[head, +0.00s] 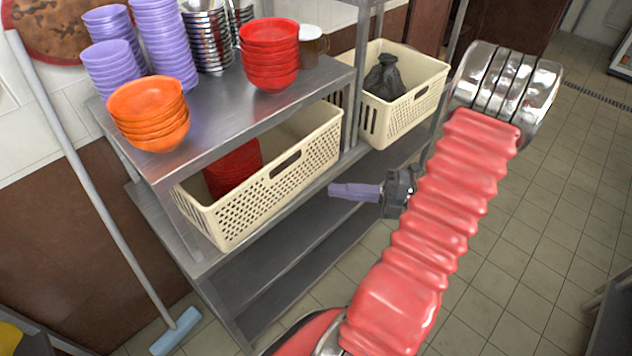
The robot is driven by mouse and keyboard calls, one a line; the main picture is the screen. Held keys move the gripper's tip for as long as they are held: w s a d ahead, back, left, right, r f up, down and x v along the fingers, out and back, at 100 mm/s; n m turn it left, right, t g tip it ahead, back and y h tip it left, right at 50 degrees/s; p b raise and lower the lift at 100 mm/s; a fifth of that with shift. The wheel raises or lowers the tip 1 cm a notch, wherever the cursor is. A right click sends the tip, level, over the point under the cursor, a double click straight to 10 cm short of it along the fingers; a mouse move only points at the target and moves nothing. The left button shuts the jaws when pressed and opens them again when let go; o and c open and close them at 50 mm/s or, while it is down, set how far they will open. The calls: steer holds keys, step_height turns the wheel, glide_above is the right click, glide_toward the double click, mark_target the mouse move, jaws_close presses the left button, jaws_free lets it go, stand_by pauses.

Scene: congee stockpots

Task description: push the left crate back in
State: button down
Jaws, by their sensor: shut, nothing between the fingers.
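The left crate (262,205) is cream plastic with a perforated front and a handle slot. It stands on the middle shelf under the metal top, and its front part shows out past the top's edge. Red bowls (233,170) are inside it. My gripper (338,190), with purple fingers, is shut and empty. It appears to the right of the crate's front face, with a visible gap in the picture; the exact depth between them is hard to tell.
A right crate (425,104) holds a dark bag (384,78). Orange bowls (150,115), purple bowls (163,45) and red bowls (269,58) stack on the top. Tiled floor (545,225) is open at right.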

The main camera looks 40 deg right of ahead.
mark_target(276, 175)
steer(key=x, duration=0.4)
steer(key=w+d+x, duration=0.1)
steer(key=x, duration=0.6)
steer(key=shift+w+d, duration=0.1)
steer(key=shift+w, duration=0.85)
steer(key=shift+w+d, duration=0.1)
steer(key=shift+d, duration=0.1)
